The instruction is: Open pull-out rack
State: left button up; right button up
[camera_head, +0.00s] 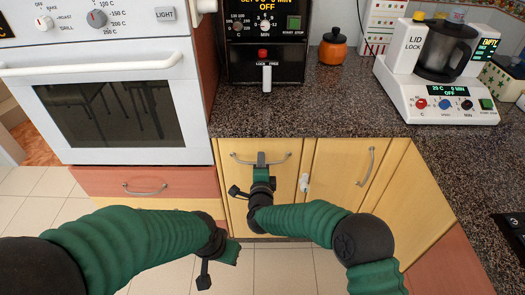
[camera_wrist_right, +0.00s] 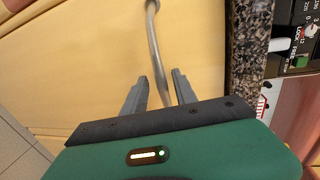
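The yellow cabinet front (camera_head: 240,205) under the counter has a curved metal bar handle (camera_head: 238,160) near its top edge. It sits flush with its neighbours. My right gripper (camera_head: 261,158) is at the middle of this handle. In the right wrist view, the two grey fingers of the right gripper (camera_wrist_right: 158,82) stand apart, one on each side of the handle bar (camera_wrist_right: 154,45), with gaps visible beside it. My left gripper (camera_head: 222,262) hangs low in front of the cabinets, away from any handle; its fingers are not clear.
A white oven (camera_head: 120,105) and a red drawer (camera_head: 100,182) stand left. A yellow door (camera_head: 345,175) with its own handle is to the right.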

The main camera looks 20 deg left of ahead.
jog(key=shift+w+a, duration=0.15)
jog(key=shift+w, duration=0.05)
jog(key=shift+s+r, duration=0.2)
jog(key=shift+w+f, duration=0.1)
jog(key=c, duration=0.7)
grip_shut()
jog(key=shift+f, duration=0.15)
